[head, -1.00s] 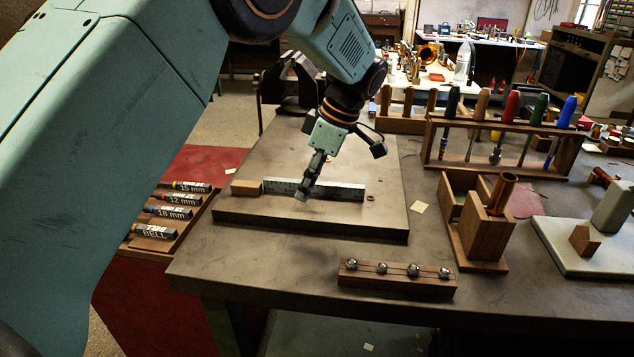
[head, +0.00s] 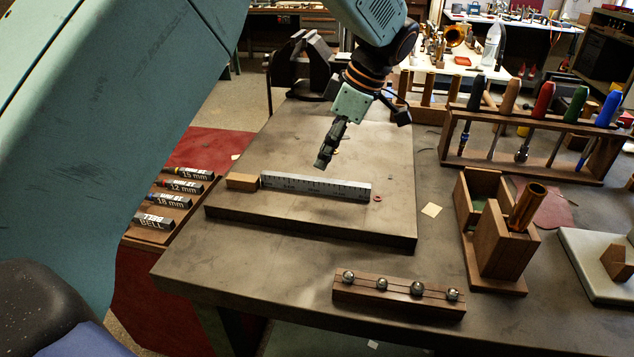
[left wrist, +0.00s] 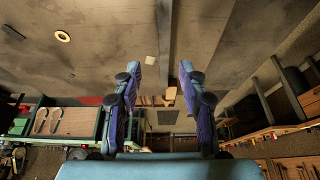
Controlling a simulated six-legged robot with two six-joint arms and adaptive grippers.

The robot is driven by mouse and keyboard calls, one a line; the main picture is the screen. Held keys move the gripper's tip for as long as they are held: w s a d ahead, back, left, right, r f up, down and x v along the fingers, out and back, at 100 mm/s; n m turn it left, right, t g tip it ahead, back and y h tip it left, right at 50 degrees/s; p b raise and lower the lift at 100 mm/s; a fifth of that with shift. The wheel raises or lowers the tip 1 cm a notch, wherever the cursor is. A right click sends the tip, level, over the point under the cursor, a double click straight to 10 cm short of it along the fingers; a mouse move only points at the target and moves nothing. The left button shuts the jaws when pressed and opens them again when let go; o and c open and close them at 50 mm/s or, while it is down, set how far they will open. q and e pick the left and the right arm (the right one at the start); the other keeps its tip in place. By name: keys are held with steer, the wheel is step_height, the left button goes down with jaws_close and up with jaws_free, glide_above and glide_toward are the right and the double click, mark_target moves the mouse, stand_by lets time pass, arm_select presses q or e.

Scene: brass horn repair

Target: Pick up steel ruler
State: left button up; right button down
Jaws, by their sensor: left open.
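The steel ruler (head: 318,188) stands on its long edge on the thick board (head: 330,228), its marked face toward me. Its left end is close to a small wooden block (head: 242,181). My left gripper (head: 322,164) points down just above and behind the ruler in the head view, apart from it. In the left wrist view its two fingers (left wrist: 160,70) are spread with nothing held between them. I cannot make out the ruler surely in that view. My right gripper is in neither view.
A wooden rail with steel balls (head: 398,293) is at the bench's front. A tool rack (head: 535,150) and a wooden holder (head: 505,245) stand right. A marker tray (head: 170,215) is at the left.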

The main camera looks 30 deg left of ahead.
mark_target(315, 178)
arm_select(q)
steer(key=f, duration=0.1)
steer(key=s+f, duration=0.1)
steer(key=f, duration=0.1)
steer(key=a+f+b, duration=0.1)
steer(key=f, duration=0.1)
steer(key=shift+s, duration=0.3)
steer(key=shift+w+a+f, duration=0.3)
steer(key=shift+a+f, duration=0.15)
steer(key=shift+f, duration=0.1)
steer(key=shift+s+d+r, duration=0.15)
steer(key=shift+d+r, duration=0.1)
steer(key=shift+d, duration=0.1)
steer(key=c, duration=0.3)
steer(key=shift+c, duration=1)
steer(key=shift+a+f, duration=0.15)
steer(key=shift+a, duration=0.1)
jaws_close()
steer(key=shift+d, duration=0.15)
